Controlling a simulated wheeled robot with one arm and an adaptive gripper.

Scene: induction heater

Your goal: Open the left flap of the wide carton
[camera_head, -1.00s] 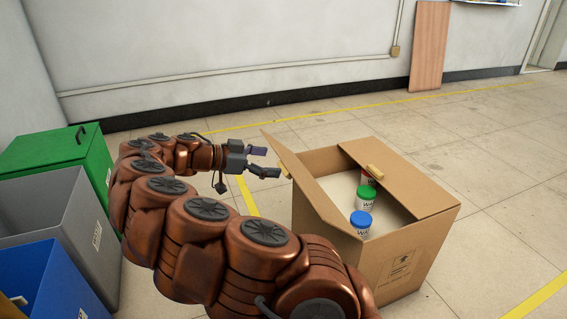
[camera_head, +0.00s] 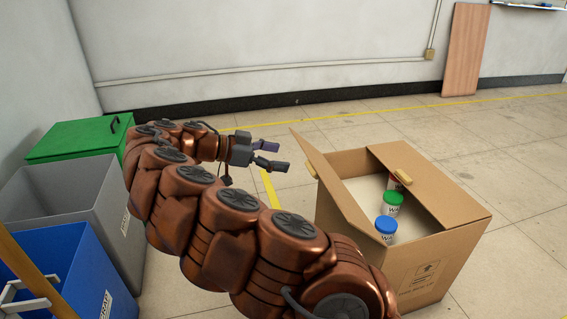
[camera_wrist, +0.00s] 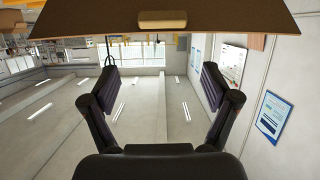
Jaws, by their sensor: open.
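The wide carton (camera_head: 420,262) stands open-topped on the floor at the right in the head view. Its left flap (camera_head: 327,180) stands up and leans outward over the left side, with a small tan handle block (camera_head: 311,169) on it. The right flap (camera_head: 428,185) is raised too, with a similar block (camera_head: 403,176). My gripper (camera_head: 281,155) is open and empty, to the left of the left flap and apart from it. In the wrist view a brown flap with a tan block (camera_wrist: 162,19) crosses the top, beyond my open fingers (camera_wrist: 160,95).
Inside the carton are a blue-lidded cup (camera_head: 386,229), a green-lidded cup (camera_head: 393,204) and a partly hidden red one (camera_head: 394,182). Green (camera_head: 80,137), grey (camera_head: 62,195) and blue (camera_head: 70,270) bins stand at the left. Floor behind the carton is clear.

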